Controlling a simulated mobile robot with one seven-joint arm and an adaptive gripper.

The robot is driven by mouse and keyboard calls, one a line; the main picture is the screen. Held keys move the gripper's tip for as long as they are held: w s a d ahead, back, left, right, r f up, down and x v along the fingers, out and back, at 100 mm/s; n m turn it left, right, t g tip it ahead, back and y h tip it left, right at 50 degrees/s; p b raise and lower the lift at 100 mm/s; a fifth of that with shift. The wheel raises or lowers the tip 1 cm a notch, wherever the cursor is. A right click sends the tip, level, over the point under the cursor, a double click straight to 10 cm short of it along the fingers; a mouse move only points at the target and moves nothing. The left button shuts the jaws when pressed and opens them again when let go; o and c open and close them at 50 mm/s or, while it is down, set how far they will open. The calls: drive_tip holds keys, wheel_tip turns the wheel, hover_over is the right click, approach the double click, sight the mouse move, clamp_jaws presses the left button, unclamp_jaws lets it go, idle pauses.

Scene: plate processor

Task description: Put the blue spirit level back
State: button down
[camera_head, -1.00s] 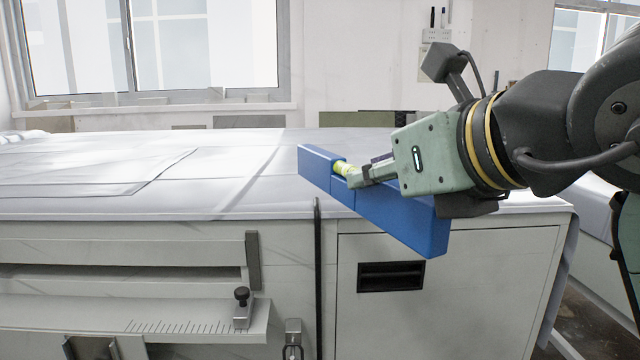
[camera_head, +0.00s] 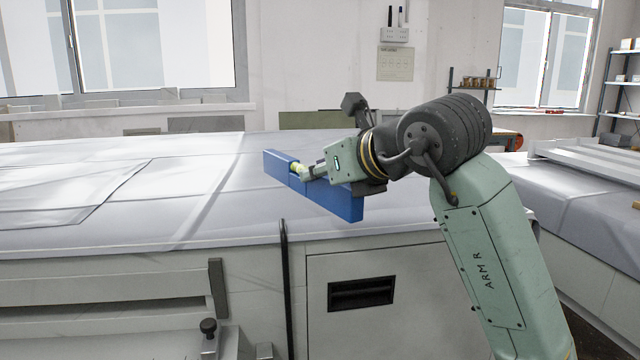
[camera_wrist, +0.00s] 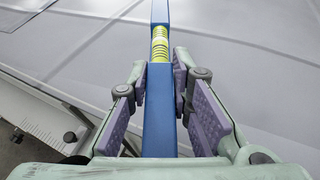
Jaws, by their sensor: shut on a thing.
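The blue spirit level (camera_head: 337,201) is a long blue bar with a yellow-green vial near its middle. In the head view it lies slantwise over the front part of the white-covered table (camera_head: 120,215); I cannot tell whether it touches the cover. My gripper (camera_head: 306,172) reaches in from the right and is shut on the level near the vial. In the wrist view the level (camera_wrist: 160,125) runs lengthwise between the purple-padded fingers (camera_wrist: 160,78), with its vial just beyond the fingertips. Its far end is cut off at the top edge.
The table front has a drawer with a black handle (camera_head: 361,293), a dark vertical rod (camera_head: 286,290) and a ledge with a black knob (camera_head: 208,327). A second covered table (camera_head: 590,190) stands at right. The tabletop left of the level is clear except for flat sheets.

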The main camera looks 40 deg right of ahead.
sight(320, 192)
drive_tip(key=shift+w+d, duration=0.2)
drive_tip(key=shift+w, duration=0.1)
drive_tip(key=shift+f, duration=0.3)
drive_tip(key=shift+f+p, duration=0.35)
drive_tip(key=shift+f, duration=1.1)
drive_tip(key=shift+f+b, duration=0.3)
drive_tip(key=c, duration=1.4)
unclamp_jaws()
drive_tip(key=shift+c, duration=0.2)
